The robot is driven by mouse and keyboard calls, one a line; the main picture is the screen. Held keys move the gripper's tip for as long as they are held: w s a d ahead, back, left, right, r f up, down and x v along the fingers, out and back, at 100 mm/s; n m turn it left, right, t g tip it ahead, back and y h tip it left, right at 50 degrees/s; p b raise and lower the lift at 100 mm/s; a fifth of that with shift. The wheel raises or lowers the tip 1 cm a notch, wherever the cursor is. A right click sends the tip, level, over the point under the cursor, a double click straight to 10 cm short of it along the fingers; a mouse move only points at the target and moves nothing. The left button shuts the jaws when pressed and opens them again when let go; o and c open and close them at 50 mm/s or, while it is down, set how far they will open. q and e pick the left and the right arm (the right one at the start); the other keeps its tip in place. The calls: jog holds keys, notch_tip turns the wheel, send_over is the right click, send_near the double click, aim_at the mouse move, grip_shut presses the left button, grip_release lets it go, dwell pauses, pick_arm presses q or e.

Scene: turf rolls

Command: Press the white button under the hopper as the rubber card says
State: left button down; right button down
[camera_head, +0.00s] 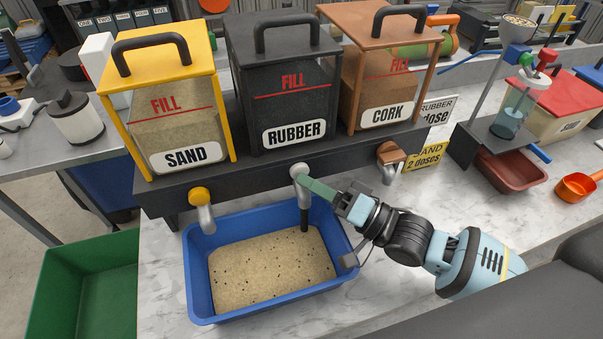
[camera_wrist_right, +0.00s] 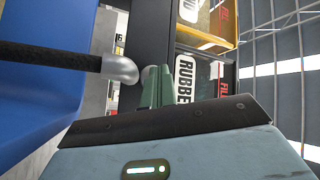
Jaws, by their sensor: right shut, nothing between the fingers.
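The rubber hopper (camera_head: 288,85) stands in the middle, its black fill near or above the red FILL line. The white button (camera_head: 299,170) is on the dark beam under it. My right gripper (camera_head: 306,182) is shut and empty, its green fingertips at the button, seemingly touching it. The fingers (camera_wrist_right: 158,88) also show in the right wrist view. A dark stream (camera_head: 304,218) runs from the grey spout (camera_wrist_right: 120,68) into the blue tray. The white rubber card (camera_head: 437,110) reads "RUBBER" and "dose"; its number is partly hidden. My left gripper is out of view.
The blue tray (camera_head: 196,285) holds sand with dark specks. The sand hopper (camera_head: 168,105) has a yellow button (camera_head: 199,195); the cork hopper (camera_head: 385,70) has a brown one (camera_head: 390,152). A yellow card (camera_head: 427,157) reads "SAND 2 doses". A green bin (camera_head: 85,290) stands left.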

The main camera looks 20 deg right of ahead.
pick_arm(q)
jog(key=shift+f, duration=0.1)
pick_arm(e)
jog(key=shift+w, duration=0.1)
dwell(0.5)
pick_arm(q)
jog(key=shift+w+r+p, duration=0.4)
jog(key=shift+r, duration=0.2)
pick_arm(e)
jog(key=shift+s, duration=1)
